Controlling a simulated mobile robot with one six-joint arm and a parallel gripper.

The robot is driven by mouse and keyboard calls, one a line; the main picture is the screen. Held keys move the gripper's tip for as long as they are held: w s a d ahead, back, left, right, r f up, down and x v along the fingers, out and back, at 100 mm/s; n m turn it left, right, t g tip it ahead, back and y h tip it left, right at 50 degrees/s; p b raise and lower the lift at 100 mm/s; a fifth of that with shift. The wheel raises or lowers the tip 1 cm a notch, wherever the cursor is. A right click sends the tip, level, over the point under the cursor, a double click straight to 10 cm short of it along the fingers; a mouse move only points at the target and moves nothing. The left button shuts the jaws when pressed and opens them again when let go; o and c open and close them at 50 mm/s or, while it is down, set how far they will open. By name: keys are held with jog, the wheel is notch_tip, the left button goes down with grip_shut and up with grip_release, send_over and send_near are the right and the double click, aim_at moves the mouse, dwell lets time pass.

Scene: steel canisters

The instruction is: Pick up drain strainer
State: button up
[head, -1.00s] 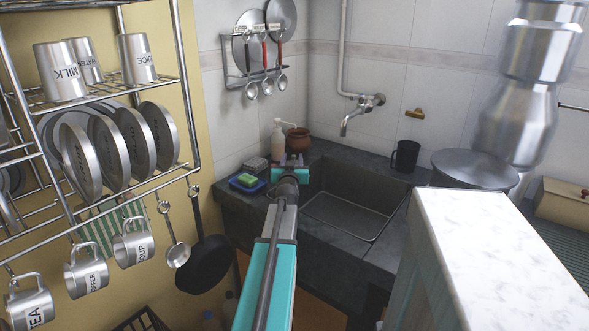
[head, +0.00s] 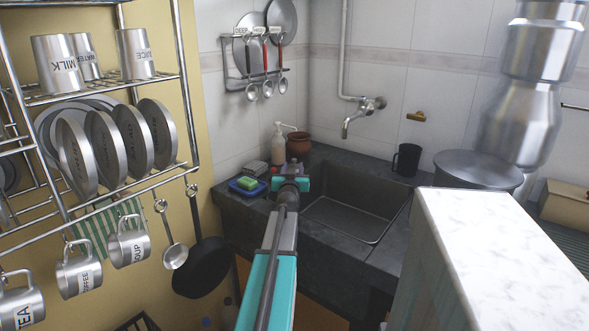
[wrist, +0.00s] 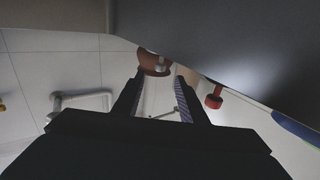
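I cannot clearly pick out the drain strainer. A small grey piece (wrist: 160,63) shows just beyond my fingertips in the wrist view, before a brown pot (wrist: 150,60); I cannot tell what it is. A small red cylinder (wrist: 213,98) also shows right of the fingers, and its identity is unclear. My gripper (wrist: 160,79) has its two fingers apart, with no object clearly held between them. In the head view my gripper (head: 290,170) is at the left edge of the dark sink (head: 345,207), over the counter; the arm hides part of what lies below.
A green sponge in a blue dish (head: 247,187) lies left of my gripper. A soap bottle (head: 278,145) and the brown pot (head: 299,144) stand behind it. The tap (head: 362,112) hangs over the sink. A black mug (head: 407,160) stands right. A white-topped block (head: 500,260) fills the right front.

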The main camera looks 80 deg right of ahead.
aim_at(294, 160)
jog(key=shift+w+d, duration=0.2)
jog(key=shift+d, duration=2.75)
jog(key=shift+c, duration=0.4)
grip_shut()
